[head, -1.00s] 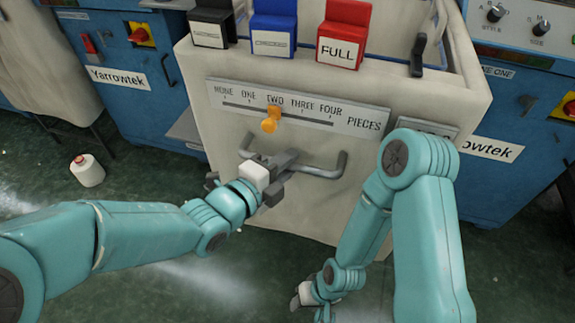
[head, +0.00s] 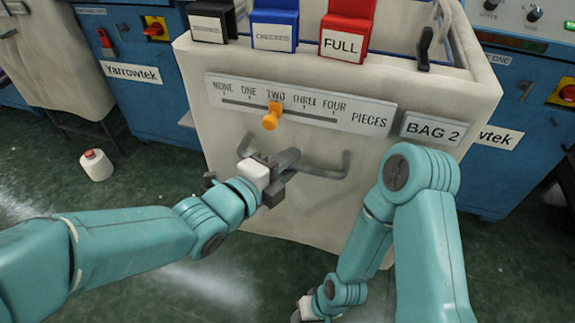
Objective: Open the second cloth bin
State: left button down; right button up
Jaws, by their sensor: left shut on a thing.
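The cloth bin (head: 330,210) is cream fabric and carries a "BAG 2" plate (head: 435,130). A grey bar handle (head: 325,172) runs across its front. My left gripper (head: 275,172) is shut on the handle near its left end; its fingertips are partly hidden. Above the handle, an orange pointer (head: 271,117) on the scale plate (head: 365,108) stands at TWO. My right gripper (head: 305,311) hangs low near the floor at the bottom of the view, and its jaws are too small to judge.
Black (head: 212,22), blue (head: 274,25) and red "FULL" tabs (head: 343,32) stand on the bin's rim, with a small black lever (head: 424,50) to their right. Blue machines (head: 150,95) flank the bin.

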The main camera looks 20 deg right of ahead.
pick_arm(q)
jog(key=shift+s+a, duration=0.1)
dwell(0.3)
jog(key=c, duration=1.1)
grip_release()
jog(key=shift+o, duration=0.2)
jog(key=shift+a, duration=0.1)
jog(key=p+v, duration=0.2)
jog(key=v, duration=1.4)
